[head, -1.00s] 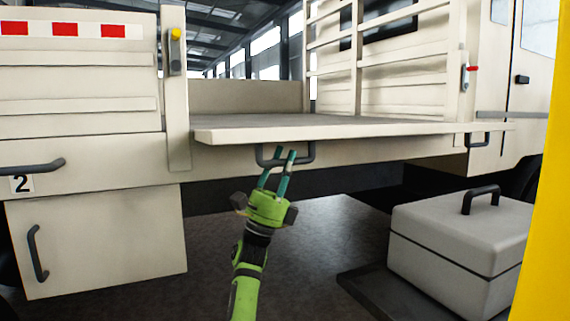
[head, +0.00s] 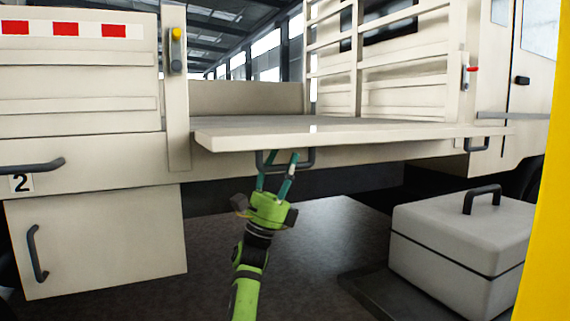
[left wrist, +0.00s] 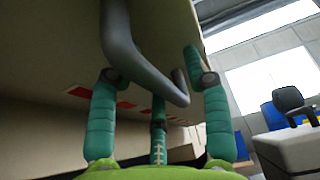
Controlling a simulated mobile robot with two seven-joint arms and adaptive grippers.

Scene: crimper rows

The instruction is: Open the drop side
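The cream drop side (head: 350,138) is lowered to about level, its long edge pointing out from the truck bed. A dark grey handle (head: 311,158) hangs under it near its left end, and a second handle (head: 478,146) is under its right end. My left gripper (head: 277,156) is at the left handle, with its teal fingers spread. In the left wrist view the handle bar (left wrist: 128,55) runs between the open fingers (left wrist: 160,105); I cannot tell whether they touch it. My right gripper is not in view.
A latch with a yellow tip (head: 176,48) is on the left post, and one with a red tip (head: 466,73) on the right post. A grey-white toolbox (head: 455,240) stands at lower right. A yellow upright (head: 548,220) fills the right edge. The floor between is clear.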

